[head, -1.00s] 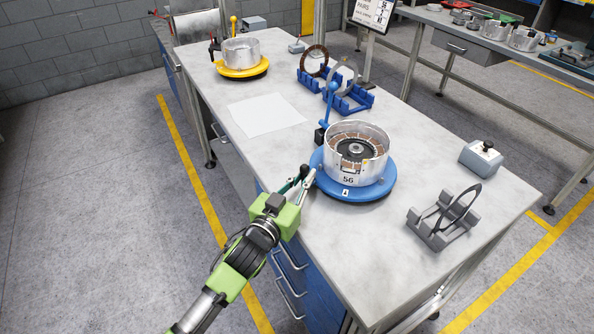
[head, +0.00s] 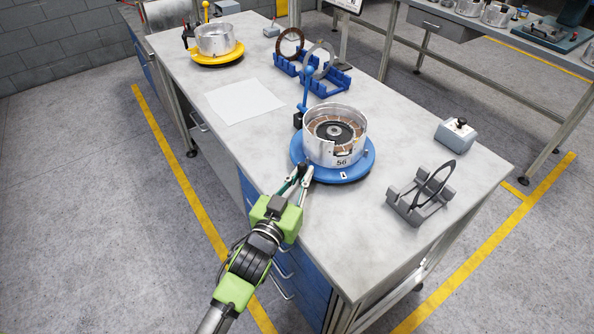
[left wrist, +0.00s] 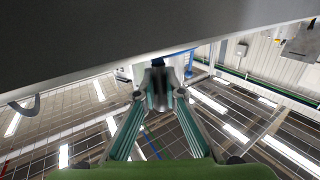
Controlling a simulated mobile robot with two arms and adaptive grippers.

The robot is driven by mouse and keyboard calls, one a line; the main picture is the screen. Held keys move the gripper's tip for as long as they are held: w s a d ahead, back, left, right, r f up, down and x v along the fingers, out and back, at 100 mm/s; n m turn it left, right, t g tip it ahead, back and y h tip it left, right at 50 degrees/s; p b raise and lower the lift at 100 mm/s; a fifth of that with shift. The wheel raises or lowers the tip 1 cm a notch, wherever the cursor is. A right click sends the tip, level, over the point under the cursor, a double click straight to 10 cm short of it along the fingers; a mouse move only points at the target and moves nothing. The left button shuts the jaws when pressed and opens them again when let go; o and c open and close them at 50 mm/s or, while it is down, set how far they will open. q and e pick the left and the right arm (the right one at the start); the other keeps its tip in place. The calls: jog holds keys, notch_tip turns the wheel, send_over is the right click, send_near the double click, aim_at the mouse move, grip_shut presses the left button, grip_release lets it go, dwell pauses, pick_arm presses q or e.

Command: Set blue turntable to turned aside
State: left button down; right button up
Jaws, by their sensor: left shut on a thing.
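The blue turntable (head: 367,163) lies near the front edge of the grey table. It carries a silver clutch drum (head: 350,152) marked 56, with a notch in its rim facing front and slightly right. A blue-topped lever (head: 307,87) stands behind it at the left. My left gripper (head: 303,174) is at the turntable's front left rim, shut on a small dark knob there. My right gripper is not in view.
A yellow turntable (head: 216,58) with another drum is at the far left. Blue racks (head: 328,84) hold rings behind. A grey stand (head: 415,208) with a dark ring and a grey button box (head: 455,134) are at the right. A white sheet (head: 245,101) lies flat.

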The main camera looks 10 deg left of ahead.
pick_arm(q)
jog(key=shift+d+r, duration=0.4)
jog(key=shift+r, duration=0.35)
jog(key=c, duration=2)
grip_release()
jog(key=shift+s+f, duration=0.15)
jog(key=shift+f, duration=0.1)
jog(key=shift+s+a+f, duration=0.15)
jog(key=shift+s, duration=0.1)
jog(key=v, duration=1.1)
jog(key=shift+s, duration=0.25)
